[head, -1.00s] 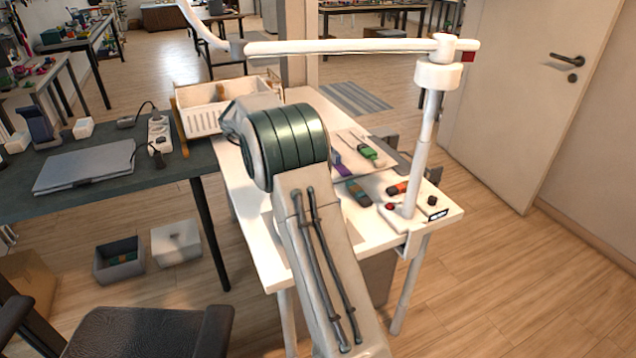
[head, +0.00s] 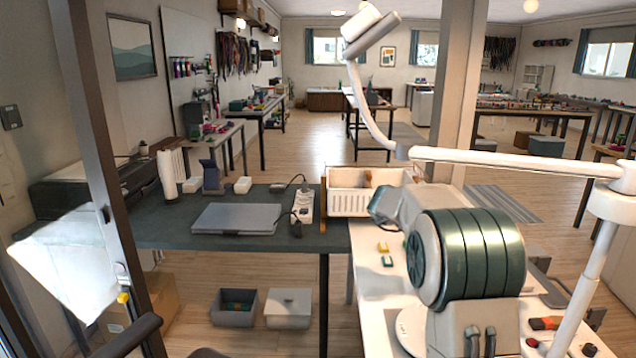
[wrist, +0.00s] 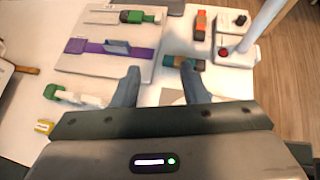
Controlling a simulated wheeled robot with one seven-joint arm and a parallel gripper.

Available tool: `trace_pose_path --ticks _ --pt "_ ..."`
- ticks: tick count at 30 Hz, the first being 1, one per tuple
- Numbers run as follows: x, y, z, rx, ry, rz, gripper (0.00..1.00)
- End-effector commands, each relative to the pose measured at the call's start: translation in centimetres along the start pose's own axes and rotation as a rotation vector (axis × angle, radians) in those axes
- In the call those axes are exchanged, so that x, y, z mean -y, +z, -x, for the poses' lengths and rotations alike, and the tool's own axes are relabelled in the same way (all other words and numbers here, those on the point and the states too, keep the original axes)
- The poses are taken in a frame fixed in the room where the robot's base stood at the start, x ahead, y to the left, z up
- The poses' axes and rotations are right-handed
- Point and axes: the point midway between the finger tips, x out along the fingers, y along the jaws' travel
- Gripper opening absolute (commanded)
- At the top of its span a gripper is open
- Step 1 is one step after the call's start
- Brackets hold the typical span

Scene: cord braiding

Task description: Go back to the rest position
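My gripper (wrist: 161,84) shows in the wrist view above the white worktable (wrist: 25,120). Its two blue-grey fingers stand apart with nothing held between them. A teal and brown block (wrist: 183,62) lies just beyond the right fingertip, apart from the gripper as far as I can tell. In the head view my bent arm covers much of the same worktable (head: 372,310), and the gripper itself is hidden. A pale board (wrist: 75,53) on the table bears a purple strip (wrist: 82,46) and a green-handled tool (wrist: 135,16).
A white lamp arm (head: 500,159) crosses above the table, its post at the right. A control box with a red button (wrist: 224,52) stands beside the post. A white basket (head: 345,204) is at the table's back. A dark desk with a laptop (head: 235,218) adjoins at left.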

Motion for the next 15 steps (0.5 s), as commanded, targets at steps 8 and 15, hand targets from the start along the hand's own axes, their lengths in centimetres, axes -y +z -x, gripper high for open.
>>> trace_pose_path --ticks 8,15 --pt "-3.8 5.0 7.5 0.382 0.512 0.719 0.39" --pt "-2.8 1.3 15.8 0.789 0.828 1.441 0.39"
